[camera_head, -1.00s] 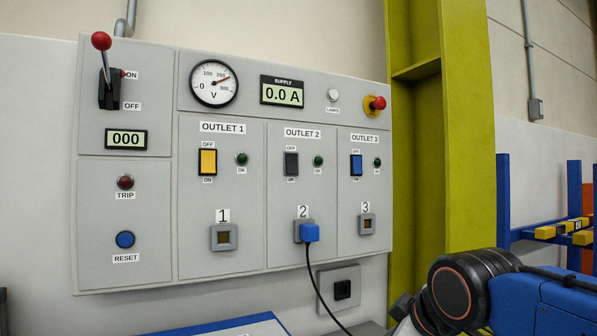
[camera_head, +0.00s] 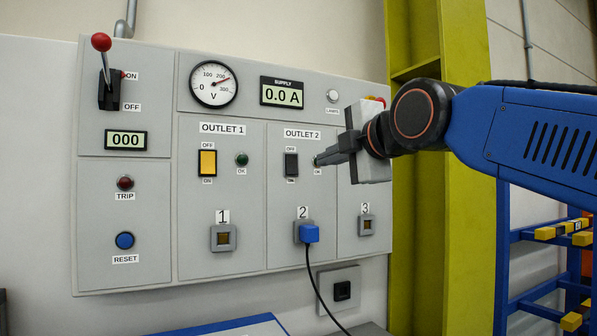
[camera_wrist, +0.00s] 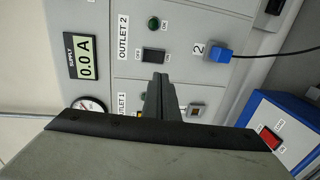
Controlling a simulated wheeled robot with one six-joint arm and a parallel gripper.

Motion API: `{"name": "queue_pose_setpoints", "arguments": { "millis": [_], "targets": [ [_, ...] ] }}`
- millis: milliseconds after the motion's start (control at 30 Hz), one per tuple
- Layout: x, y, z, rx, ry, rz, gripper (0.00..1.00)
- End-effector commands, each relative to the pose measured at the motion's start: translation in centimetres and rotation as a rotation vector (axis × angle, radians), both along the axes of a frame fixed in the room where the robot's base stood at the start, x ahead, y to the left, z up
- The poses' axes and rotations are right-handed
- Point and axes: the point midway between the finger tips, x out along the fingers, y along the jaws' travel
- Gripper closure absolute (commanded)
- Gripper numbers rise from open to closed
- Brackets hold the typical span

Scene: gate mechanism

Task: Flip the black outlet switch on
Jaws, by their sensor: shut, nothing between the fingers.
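The black outlet switch (camera_head: 291,164) is on the grey panel under the OUTLET 2 label, with OFF above it and ON below. My gripper (camera_head: 319,160) is shut and empty. In the head view its fingertips appear just right of the switch, over the green OK lamp's place. In the wrist view the shut fingers (camera_wrist: 159,78) point toward the black switch (camera_wrist: 153,55), with a small gap in the picture. How far they are from the panel is hard to tell. The switch is fully visible in the head view; its rocker's tilt is not clear.
A blue plug (camera_head: 309,233) with a black cable sits in socket 2. A yellow switch (camera_head: 207,163) is to the left under OUTLET 1. My arm covers the OUTLET 3 switch. A yellow-green column (camera_head: 465,220) stands right of the panel. The supply display (camera_head: 282,92) reads 0.0 A.

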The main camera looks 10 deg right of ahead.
Motion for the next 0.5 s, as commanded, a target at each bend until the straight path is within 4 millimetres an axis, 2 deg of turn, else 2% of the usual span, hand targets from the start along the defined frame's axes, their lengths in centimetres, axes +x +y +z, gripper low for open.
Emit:
{"name": "queue_pose_setpoints", "arguments": {
  "millis": [267, 500],
  "targets": [
    [0.2, 0.0, -0.1, 0.001, 0.002, -0.001, 1.0],
    [2.7, 0.7, -0.6, 0.002, 0.005, -0.001, 1.0]
  ]
}}
